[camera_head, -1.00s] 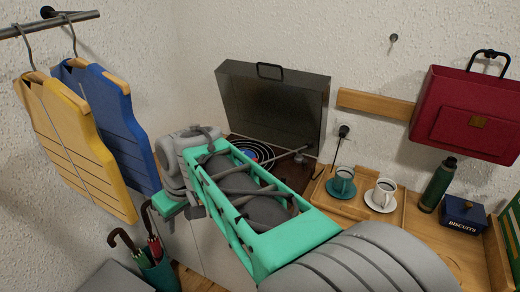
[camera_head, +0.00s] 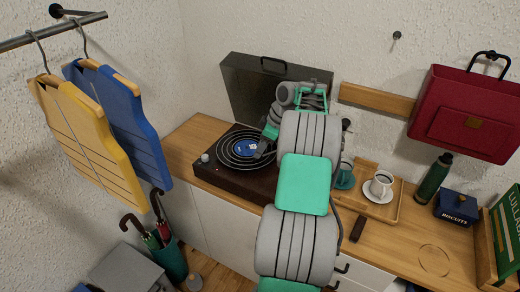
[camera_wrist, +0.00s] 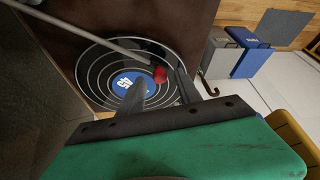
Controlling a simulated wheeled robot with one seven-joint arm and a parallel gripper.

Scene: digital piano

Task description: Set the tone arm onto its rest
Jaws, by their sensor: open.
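The record player (camera_head: 235,180) has a dark brown body and a raised lid, with a black record (camera_head: 240,150) with a blue label on it. The tone arm (camera_wrist: 105,38) shows in the wrist view as a thin grey rod with a red head (camera_wrist: 160,74) over the record. My gripper (camera_wrist: 160,82) is open above the record, its fingers on either side of the red head in that view. Whether they touch it I cannot tell. In the head view my gripper (camera_head: 268,140) is at the record's right side. My arm hides the tone arm there; I cannot make out its rest.
The grey lid (camera_head: 250,85) stands open behind the record player. To the right, a wooden tray (camera_head: 366,205) holds a green cup and a white cup (camera_head: 381,184). A green bottle (camera_head: 434,180) and a blue biscuit tin (camera_head: 457,207) stand beyond. Vests (camera_head: 90,130) hang at left.

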